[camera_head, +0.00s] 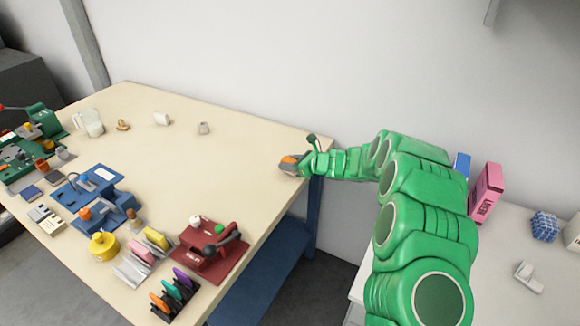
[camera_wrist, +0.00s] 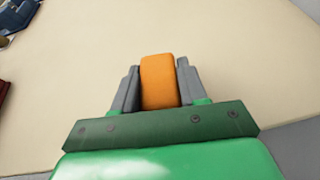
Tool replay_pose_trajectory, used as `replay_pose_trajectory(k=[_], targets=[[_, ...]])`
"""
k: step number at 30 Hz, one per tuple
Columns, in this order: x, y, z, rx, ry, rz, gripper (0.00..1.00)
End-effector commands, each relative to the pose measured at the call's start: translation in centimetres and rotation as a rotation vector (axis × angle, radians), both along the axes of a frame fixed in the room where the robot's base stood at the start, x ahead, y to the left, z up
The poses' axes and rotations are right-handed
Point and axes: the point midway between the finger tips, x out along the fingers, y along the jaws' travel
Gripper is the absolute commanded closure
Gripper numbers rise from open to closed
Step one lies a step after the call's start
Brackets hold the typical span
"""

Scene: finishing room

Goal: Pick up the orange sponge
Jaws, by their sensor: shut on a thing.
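The orange sponge (camera_wrist: 159,82) is a small rounded block between the two grey fingers of my gripper (camera_wrist: 158,85) in the wrist view. The fingers are shut on its left and right sides. In the head view my gripper (camera_head: 291,164) is at the right back corner of the table, and only a bit of the orange sponge (camera_head: 290,159) shows between the fingers. I cannot tell whether the sponge touches the tabletop or is just above it.
The beige table (camera_head: 215,150) is clear around my gripper. A red fixture (camera_head: 208,250), a rack of coloured discs (camera_head: 174,295) and a yellow pot (camera_head: 103,245) stand near the front. A white side table (camera_head: 495,270) with a pink box (camera_head: 486,192) is at the right.

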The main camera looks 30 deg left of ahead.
Motion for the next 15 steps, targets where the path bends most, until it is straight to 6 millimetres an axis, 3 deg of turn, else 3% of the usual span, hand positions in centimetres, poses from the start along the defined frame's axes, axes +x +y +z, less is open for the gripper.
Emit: replay_pose_trajectory(k=[4,15], targets=[[-0.1,-0.1,2.2,0.001,-0.001,0.0,0.87],[-2.8,-2.2,6.3,0.004,0.0,0.001,0.87]])
